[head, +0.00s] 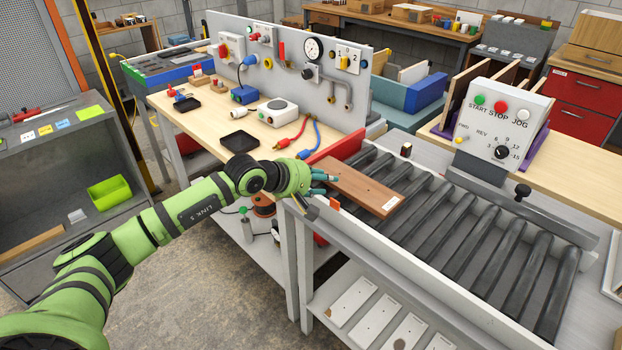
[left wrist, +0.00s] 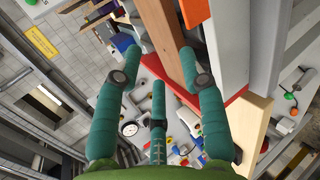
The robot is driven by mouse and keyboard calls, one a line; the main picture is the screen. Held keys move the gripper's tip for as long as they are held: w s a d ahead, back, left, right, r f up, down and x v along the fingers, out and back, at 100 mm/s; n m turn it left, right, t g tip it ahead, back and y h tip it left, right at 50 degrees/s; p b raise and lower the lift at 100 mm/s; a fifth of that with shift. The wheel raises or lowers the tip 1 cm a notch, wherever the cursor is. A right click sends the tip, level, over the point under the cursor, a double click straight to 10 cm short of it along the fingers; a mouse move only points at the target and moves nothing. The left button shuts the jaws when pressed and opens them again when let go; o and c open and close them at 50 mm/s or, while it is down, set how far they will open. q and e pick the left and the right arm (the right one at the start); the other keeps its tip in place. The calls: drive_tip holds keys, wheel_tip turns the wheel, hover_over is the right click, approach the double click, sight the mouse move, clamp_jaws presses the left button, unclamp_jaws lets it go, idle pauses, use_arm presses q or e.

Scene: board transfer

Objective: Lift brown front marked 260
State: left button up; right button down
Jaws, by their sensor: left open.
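The brown front (head: 362,187) is a flat wooden board lying on the roller conveyor, near its left end. A small white label sits on its near right corner, too small to read. My left gripper (head: 326,178) is at the board's left end, with teal fingers open. I cannot tell whether they touch it. In the left wrist view the open fingers (left wrist: 160,75) spread with a brown board surface (left wrist: 172,45) showing between them. My right gripper is in neither view.
The roller conveyor (head: 480,240) has bare rollers to the right of the board. A red end piece (head: 340,150) stands behind the board's left end. A control box (head: 500,120) stands at the back right. A workbench (head: 190,105) with a panel lies behind.

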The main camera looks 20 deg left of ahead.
sight(353, 184)
use_arm(q)
drive_tip(key=shift+m+y, duration=0.3)
drive_tip(key=shift+y, duration=0.4)
drive_tip(key=w+a+f+b, duration=0.1)
drive_tip(key=w+a+f, duration=0.1)
drive_tip(key=w, duration=0.1)
drive_tip(key=shift+a+f+b, duration=0.15)
drive_tip(key=shift+a+b, duration=0.1)
drive_tip(key=shift+b, duration=0.1)
drive_tip(key=shift+b+x, duration=0.9)
drive_tip(key=shift+x, duration=0.45)
drive_tip(key=b+x, duration=0.2)
drive_tip(key=b, duration=0.1)
drive_tip(key=shift+w+d+f+b, duration=0.2)
drive_tip(key=shift+d+f+b, duration=0.05)
drive_tip(key=shift+b, duration=0.1)
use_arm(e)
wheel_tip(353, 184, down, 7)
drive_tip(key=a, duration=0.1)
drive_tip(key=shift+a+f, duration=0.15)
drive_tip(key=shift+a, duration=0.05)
